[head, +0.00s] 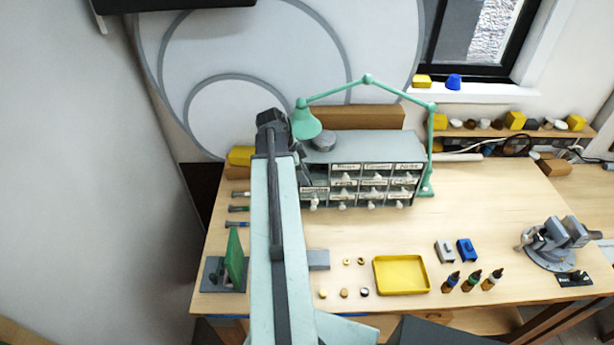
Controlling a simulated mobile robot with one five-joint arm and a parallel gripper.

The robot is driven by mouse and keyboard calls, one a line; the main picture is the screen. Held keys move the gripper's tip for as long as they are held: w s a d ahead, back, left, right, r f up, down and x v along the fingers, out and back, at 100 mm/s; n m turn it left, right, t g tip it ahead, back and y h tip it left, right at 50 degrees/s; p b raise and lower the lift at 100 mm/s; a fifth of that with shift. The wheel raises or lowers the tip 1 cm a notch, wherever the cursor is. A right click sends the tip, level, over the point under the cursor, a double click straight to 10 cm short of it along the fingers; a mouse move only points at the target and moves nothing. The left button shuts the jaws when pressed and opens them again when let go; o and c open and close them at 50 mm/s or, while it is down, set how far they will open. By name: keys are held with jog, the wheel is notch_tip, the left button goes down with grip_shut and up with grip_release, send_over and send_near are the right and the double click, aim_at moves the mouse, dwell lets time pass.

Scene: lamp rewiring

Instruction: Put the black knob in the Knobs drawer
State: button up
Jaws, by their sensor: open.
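A small dark knob with a pale top (364,292) stands on the workbench, left of the yellow tray. It is probably the black knob, but it is too small to be sure. The grey drawer cabinet (375,145) stands at the back of the bench with rows of labelled drawers. The labels are too small to read, so I cannot tell which is the Knobs drawer. My arm covers the cabinet's left edge, and a lower-left drawer (314,190) seems to stick out. My gripper (271,118) is at the arm's far end, left of the lamp head, open and away from the knob.
A green jointed lamp (305,122) arches over the cabinet. The yellow tray (402,291), small brass parts (344,293), several bottles (472,281) and a blue block (465,250) occupy the front. A vise (553,240) stands at right. Bench space between cabinet and tray is clear.

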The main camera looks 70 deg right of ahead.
jog(key=p+v, duration=0.7)
jog(key=v, duration=0.3)
jog(key=shift+p, duration=0.35)
jog(key=shift+f, duration=0.1)
jog(key=w+a+f+n+t, duration=0.1)
jog(key=w+a+n+t, duration=0.1)
jog(key=w+a+n, duration=2)
jog(key=a, duration=0.8)
jog(key=w+a+n+t+y, duration=0.1)
jog(key=w+a+n, duration=0.3)
jog(key=a, duration=0.8)
jog(key=w+a+n+t+y, duration=0.1)
jog(key=w+a+n, duration=0.3)
jog(key=a, duration=0.9)
jog(key=shift+f+n, duration=0.4)
jog(key=shift+n, duration=0.1)
jog(key=shift+w+a, duration=0.1)
jog(key=shift+w, duration=0.05)
